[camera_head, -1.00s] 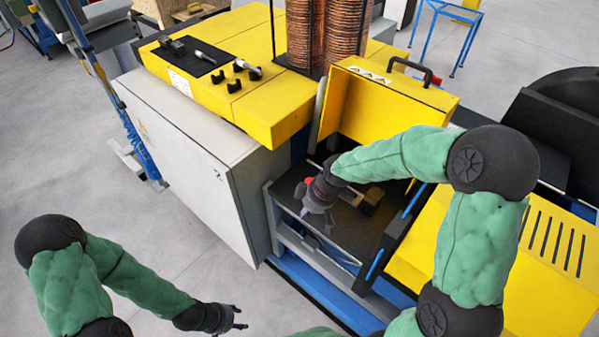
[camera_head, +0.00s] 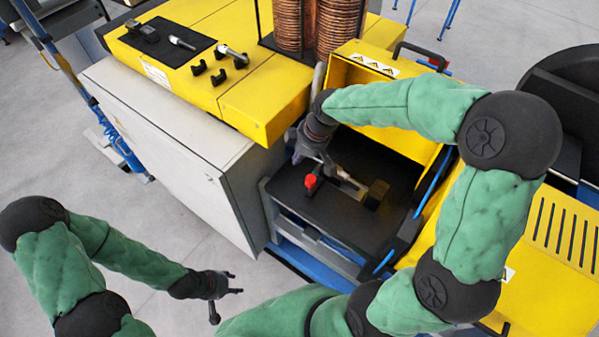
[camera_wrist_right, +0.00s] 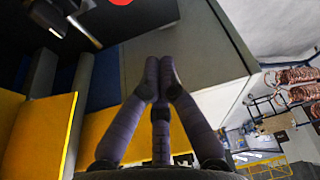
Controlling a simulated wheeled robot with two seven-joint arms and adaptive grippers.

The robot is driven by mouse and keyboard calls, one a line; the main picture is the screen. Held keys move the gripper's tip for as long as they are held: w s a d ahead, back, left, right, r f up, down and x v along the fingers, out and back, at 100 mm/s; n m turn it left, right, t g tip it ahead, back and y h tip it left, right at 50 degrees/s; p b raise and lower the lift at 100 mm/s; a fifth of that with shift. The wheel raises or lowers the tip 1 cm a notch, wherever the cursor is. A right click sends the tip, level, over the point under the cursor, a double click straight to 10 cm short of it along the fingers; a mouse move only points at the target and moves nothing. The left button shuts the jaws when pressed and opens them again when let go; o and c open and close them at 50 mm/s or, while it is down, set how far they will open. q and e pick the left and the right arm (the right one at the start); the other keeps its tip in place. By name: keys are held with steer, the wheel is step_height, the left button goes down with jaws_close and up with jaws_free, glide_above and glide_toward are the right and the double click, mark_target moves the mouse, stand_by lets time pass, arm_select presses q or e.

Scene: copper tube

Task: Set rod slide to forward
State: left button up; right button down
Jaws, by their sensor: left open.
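The rod slide appears to be the small mechanism with a metal bar and brass-coloured block (camera_head: 372,196) on the dark bed inside the open machine bay. A red knob (camera_head: 311,182) stands at its left; part of a red disc also shows at the top edge of the right wrist view (camera_wrist_right: 121,2). My right gripper (camera_head: 322,163) is over the bed, just behind the knob, partly covering the mechanism. Its fingertips (camera_wrist_right: 160,63) meet in the wrist view with nothing between them. I cannot tell whether it touches the slide. My left gripper (camera_head: 227,297) is open and empty over the floor.
A raised yellow cover (camera_head: 388,128) and the yellow housing (camera_head: 270,100) border the bay. A grey cabinet (camera_head: 165,150) stands to its left. Copper tube coils (camera_head: 338,30) rise behind.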

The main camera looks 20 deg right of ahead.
steer(key=b+x, duration=0.1)
steer(key=x, duration=0.9)
steer(key=shift+s+d, duration=1.05)
arm_select(q)
steer(key=shift+f, duration=0.7)
arm_select(e)
steer(key=shift+s+d, duration=0.3)
steer(key=shift+s, duration=0.05)
steer(key=shift+s+d, duration=0.1)
steer(key=shift+s, duration=0.05)
steer(key=s+d, duration=0.1)
steer(key=s, duration=0.1)
steer(key=s+d, duration=0.1)
steer(key=s, duration=0.1)
steer(key=shift+d+b, duration=0.15)
steer(key=shift+b, duration=0.25)
steer(key=shift+s+d, duration=0.15)
steer(key=shift+s, duration=0.2)
steer(key=shift+f, duration=0.1)
arm_select(q)
steer(key=shift+s+d+f, duration=0.2)
steer(key=shift+s+d, duration=0.05)
steer(key=shift+s, duration=0.25)
